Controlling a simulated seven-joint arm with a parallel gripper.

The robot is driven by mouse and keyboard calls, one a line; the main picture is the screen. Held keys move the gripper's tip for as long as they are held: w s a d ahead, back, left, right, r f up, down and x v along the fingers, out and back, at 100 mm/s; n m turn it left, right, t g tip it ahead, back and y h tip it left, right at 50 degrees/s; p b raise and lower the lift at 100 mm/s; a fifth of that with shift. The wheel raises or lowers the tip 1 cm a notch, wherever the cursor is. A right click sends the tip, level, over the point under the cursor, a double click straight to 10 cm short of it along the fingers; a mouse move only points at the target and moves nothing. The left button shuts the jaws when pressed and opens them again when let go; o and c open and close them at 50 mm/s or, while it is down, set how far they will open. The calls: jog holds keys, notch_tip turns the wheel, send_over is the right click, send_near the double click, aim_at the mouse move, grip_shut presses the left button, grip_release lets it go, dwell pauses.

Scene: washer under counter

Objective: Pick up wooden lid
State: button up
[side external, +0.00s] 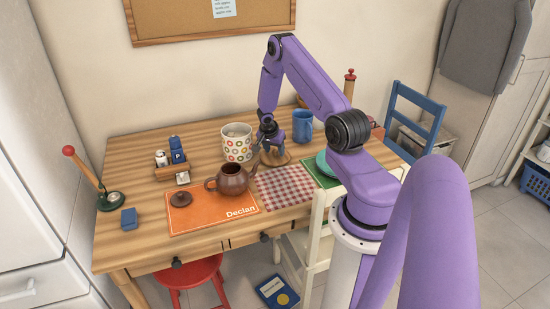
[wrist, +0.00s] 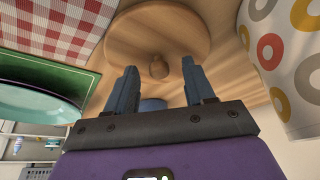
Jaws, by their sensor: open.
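The wooden lid (wrist: 155,28) is a round, light-brown disc with a small knob (wrist: 159,68), lying on the table in the wrist view. In the side external view the lid (side external: 283,163) lies behind the checkered cloth, partly hidden by my gripper (side external: 270,145). In the wrist view my gripper (wrist: 159,75) is open, with its two blue-grey fingers apart and the knob showing between their tips. Nothing is held. Whether the fingers touch the lid cannot be told.
A patterned canister (side external: 237,143) stands close left of my gripper, and a blue mug (side external: 302,126) to its right. A brown teapot (side external: 230,180) stands in front on the orange mat (side external: 185,217). The red checkered cloth (side external: 284,186) is flat and clear.

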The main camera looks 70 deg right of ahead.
grip_shut()
jog(key=shift+r, duration=0.1)
